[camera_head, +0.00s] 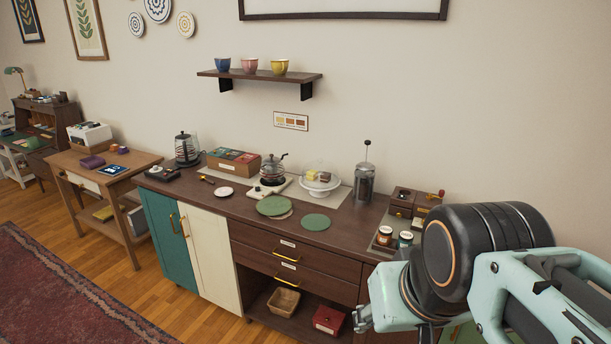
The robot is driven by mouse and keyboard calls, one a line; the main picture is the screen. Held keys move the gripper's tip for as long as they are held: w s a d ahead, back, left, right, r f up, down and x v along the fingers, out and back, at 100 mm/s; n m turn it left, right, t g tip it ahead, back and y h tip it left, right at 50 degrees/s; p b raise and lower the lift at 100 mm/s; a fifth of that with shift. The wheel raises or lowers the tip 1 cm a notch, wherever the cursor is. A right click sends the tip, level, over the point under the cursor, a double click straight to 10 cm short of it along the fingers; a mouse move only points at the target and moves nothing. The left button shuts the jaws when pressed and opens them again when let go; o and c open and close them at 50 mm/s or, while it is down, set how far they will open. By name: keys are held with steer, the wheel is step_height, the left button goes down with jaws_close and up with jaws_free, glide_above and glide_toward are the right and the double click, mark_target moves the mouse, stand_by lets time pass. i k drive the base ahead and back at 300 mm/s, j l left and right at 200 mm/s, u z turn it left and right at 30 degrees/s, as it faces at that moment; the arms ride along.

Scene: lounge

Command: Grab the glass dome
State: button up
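The clear glass dome (319,172) sits on a white cake stand (320,187) on the dark wooden sideboard, right of the middle of the view. Pale and yellowish food pieces show through the glass. My arm fills the lower right, in front of the sideboard's right end and well to the right of the dome. A small part at the arm's lower left end may belong to my gripper (362,318). Its fingers cannot be made out clearly, and nothing held is visible. My gripper is apart from the dome.
Green round mats (316,222) lie in front. A shelf (260,76) with cups hangs above. Wooden boxes and jars stand to the right.

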mark_target(320, 173)
steer(key=i+j+z, duration=0.3)
steer(key=i+j, duration=0.15)
steer(key=i, duration=0.25)
steer(key=i+j+z, duration=0.3)
steer(key=i+j, duration=0.25)
steer(key=i, duration=0.1)
